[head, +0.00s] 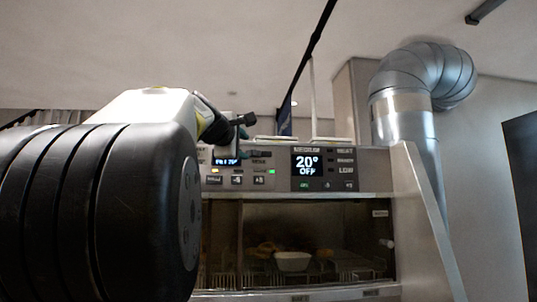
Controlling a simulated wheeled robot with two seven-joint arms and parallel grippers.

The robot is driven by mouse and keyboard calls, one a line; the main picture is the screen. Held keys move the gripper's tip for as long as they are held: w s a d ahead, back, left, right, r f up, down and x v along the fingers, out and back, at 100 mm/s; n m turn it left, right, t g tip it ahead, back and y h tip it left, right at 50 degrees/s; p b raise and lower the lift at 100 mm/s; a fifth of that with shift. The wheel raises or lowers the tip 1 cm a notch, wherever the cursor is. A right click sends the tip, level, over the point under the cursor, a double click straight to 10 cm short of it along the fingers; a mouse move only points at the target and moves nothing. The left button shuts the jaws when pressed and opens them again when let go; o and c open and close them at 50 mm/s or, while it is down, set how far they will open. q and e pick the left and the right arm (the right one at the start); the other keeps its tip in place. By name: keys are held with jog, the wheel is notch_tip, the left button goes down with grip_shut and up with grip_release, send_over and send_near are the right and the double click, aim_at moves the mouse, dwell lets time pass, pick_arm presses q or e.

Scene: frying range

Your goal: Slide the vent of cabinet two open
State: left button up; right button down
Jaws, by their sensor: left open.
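A heated cabinet with a glass front (315,232) stands ahead. Its control panel (341,172) has a right display (307,164) reading 20° OFF and a left display (226,162) partly covered by my gripper. My left gripper (253,136) is open, its dark fingers pointing right in front of the panel's upper left part. I see nothing between the fingers, and I cannot tell whether they touch the panel. I cannot clearly make out a vent or which cabinet is number two. My left arm hides the left side. My right gripper is out of view.
A white bowl (293,261) and some food sit on wire racks behind the glass. A silver duct (408,118) rises behind the cabinet at right. A thin dark bar (309,55) slants down from the top. A dark panel (522,190) stands at the far right edge.

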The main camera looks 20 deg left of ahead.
aim_at(253, 153)
pick_arm(q)
jog(key=shift+w+a, duration=0.15)
jog(key=shift+w, duration=3.75)
grip_shut()
jog(key=shift+f, duration=0.1)
